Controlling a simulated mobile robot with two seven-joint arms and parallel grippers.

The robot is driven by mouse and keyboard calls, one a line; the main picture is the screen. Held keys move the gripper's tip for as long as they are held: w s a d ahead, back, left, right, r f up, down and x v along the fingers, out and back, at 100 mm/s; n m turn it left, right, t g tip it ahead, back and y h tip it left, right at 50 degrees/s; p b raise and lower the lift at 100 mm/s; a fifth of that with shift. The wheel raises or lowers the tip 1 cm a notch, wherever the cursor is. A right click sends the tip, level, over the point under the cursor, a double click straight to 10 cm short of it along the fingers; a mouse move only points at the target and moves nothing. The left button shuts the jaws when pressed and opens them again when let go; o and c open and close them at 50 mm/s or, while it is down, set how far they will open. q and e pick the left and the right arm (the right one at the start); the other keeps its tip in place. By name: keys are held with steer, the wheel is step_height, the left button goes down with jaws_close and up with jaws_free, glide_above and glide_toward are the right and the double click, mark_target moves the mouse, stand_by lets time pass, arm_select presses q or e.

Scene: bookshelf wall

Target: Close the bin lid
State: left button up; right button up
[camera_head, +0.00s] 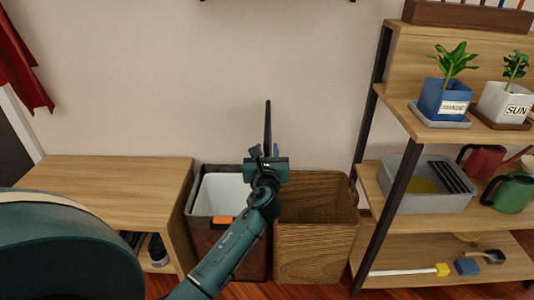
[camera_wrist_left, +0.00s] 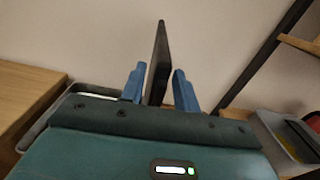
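The bin (camera_head: 228,245) is dark brown with a white inside and stands between the bench and the basket. Its top is open. A thin dark panel that looks like its lid (camera_head: 267,122) stands upright, seen nearly edge-on; it also shows in the left wrist view (camera_wrist_left: 160,55). My left gripper (camera_head: 268,150) is over the bin's right side, in front of the panel. In the left wrist view its two blue fingers (camera_wrist_left: 158,74) are apart, one on each side of the panel, with gaps showing. My left forearm hides part of the bin. My right gripper is not in view.
A wicker basket (camera_head: 317,240) stands right beside the bin. A wooden bench (camera_head: 115,185) is at left. The shelf (camera_head: 400,145) at right holds potted plants, a grey tub (camera_head: 427,199) and watering cans. The wall above the bin is bare.

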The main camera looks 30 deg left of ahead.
arm_select(q)
steer(key=shift+w+a, duration=0.15)
steer(key=shift+w, duration=0.05)
jaws_close()
stand_by(0.5)
